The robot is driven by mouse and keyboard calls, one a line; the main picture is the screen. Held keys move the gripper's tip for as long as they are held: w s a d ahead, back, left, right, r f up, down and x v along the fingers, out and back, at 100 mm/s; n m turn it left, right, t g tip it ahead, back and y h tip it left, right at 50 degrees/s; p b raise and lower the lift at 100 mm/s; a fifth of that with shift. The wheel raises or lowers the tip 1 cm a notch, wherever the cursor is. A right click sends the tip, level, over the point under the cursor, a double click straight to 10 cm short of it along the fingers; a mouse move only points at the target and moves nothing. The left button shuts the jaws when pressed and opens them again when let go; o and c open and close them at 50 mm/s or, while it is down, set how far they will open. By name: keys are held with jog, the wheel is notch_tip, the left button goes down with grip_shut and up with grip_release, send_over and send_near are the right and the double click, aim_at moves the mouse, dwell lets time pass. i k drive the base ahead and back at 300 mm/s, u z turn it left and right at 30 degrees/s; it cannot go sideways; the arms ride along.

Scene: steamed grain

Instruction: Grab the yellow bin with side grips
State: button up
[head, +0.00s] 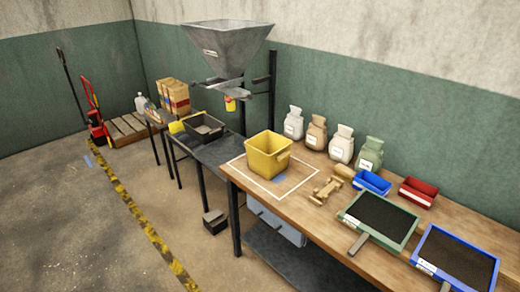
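The yellow bin (268,158) stands upright on the wooden workbench (236,178), inside a white outlined square (254,185) near the bench's left end. A grip opening shows on its right-hand side, near the rim. The opposite side's grip cannot be made out. The bin's inside looks empty as far as it shows. My gripper is not in the head view.
A grey hopper (228,45) stands over a dark table with a black tray (204,128). Several sacks (341,143) line the wall behind the bench. A wooden tool (327,190), blue bin (372,182), red bin (418,190) and framed sieves (381,219) lie right. Floor at left is open.

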aim_at(268, 153)
jog(key=i, duration=0.65)
jog(key=z, duration=0.45)
jog(key=k, duration=0.15)
jog(key=u, duration=2.9)
jog(key=i, duration=0.6)
